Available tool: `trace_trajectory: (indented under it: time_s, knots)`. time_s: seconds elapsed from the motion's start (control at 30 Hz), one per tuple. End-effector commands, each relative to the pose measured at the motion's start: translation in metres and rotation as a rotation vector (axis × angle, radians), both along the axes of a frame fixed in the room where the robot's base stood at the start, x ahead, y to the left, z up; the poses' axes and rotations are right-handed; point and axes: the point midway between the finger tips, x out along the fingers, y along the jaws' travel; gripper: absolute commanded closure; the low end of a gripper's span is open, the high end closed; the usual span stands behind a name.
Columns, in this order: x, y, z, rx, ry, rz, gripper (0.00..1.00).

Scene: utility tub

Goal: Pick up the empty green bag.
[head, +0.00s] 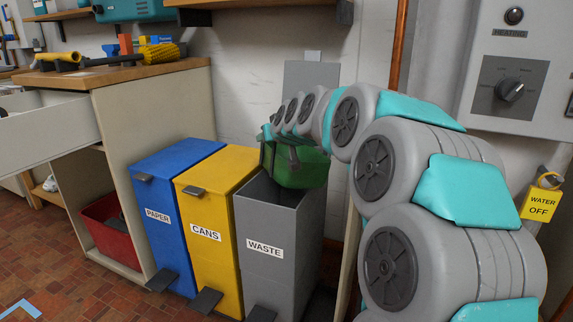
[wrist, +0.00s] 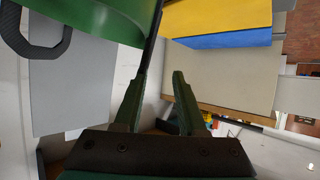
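The green bag (head: 292,170) shows tilted over the open top of the grey waste bin in the head view; I cannot tell whether it rests on the rim. In the wrist view its green side (wrist: 95,22) fills the upper left, with a dark handle loop (wrist: 65,42) at the far left. My gripper (wrist: 160,75) has its two fingers apart, with background showing between them. A thin black strip of the bag runs down to the left fingertip; whether they touch is unclear. In the head view my arm partly hides the bag and gripper.
The waste bin (head: 268,255) stands beside the yellow cans bin (head: 222,255) and the blue paper bin (head: 165,235). A wooden-topped cabinet (head: 150,110) with an open drawer (head: 45,135) is on the left. A control panel (head: 520,75) is on the right wall.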

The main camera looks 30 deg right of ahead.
Motion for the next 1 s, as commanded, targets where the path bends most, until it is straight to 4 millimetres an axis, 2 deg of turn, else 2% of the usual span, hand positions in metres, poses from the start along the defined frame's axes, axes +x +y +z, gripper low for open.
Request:
trace_trajectory:
  time_s: [0.47, 0.73, 1.0]
  knots:
    - [0.030, -0.007, -0.024, 0.004, 0.009, 0.002, 0.53]
    - [0.058, -0.014, -0.040, 0.002, 0.007, 0.003, 0.53]
    - [0.062, -0.015, -0.040, 0.001, 0.004, 0.002, 0.53]
